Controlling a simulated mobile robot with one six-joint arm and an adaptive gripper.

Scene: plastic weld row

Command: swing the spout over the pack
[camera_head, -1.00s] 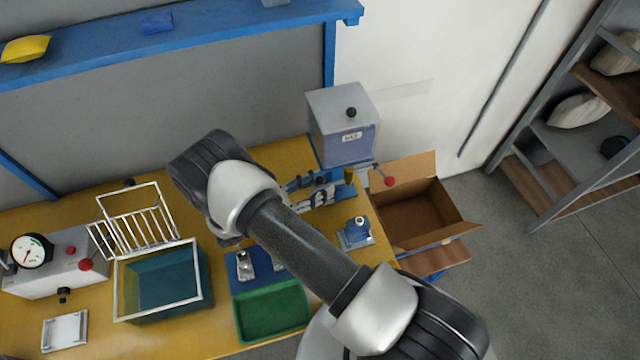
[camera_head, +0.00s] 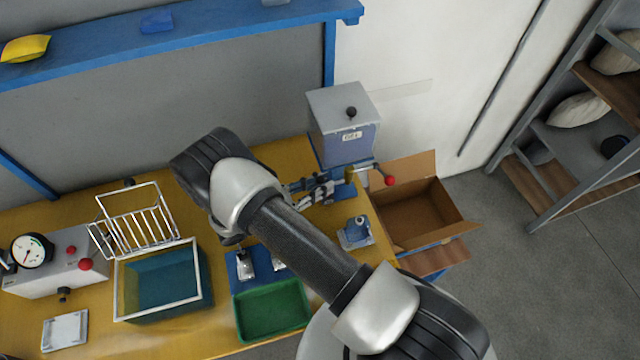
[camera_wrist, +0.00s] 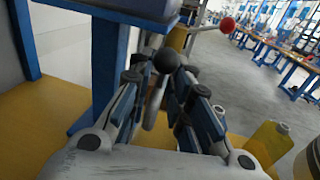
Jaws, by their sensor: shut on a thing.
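A grey and blue dispenser box (camera_head: 342,125) with a small label stands at the table's back right. A brass-coloured spout part (camera_head: 350,174) shows below it, with a red-ball lever (camera_head: 390,181) to its right. The red ball is also in the wrist view (camera_wrist: 227,25). My gripper (camera_head: 330,187) is below the dispenser; in the wrist view, its fingers (camera_wrist: 160,75) are closed around a black-knobbed handle (camera_wrist: 166,60) by the blue post (camera_wrist: 105,75). I cannot tell how the handle joins the spout. No pack is clearly identifiable.
An open cardboard box (camera_head: 420,212) stands right of the table. A blue fixture (camera_head: 355,233) is near the table's right edge. A green tray (camera_head: 272,310), a water tank (camera_head: 160,282) and a wire basket (camera_head: 140,225) lie left. A yellow object (camera_wrist: 270,140) is close right in the wrist view.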

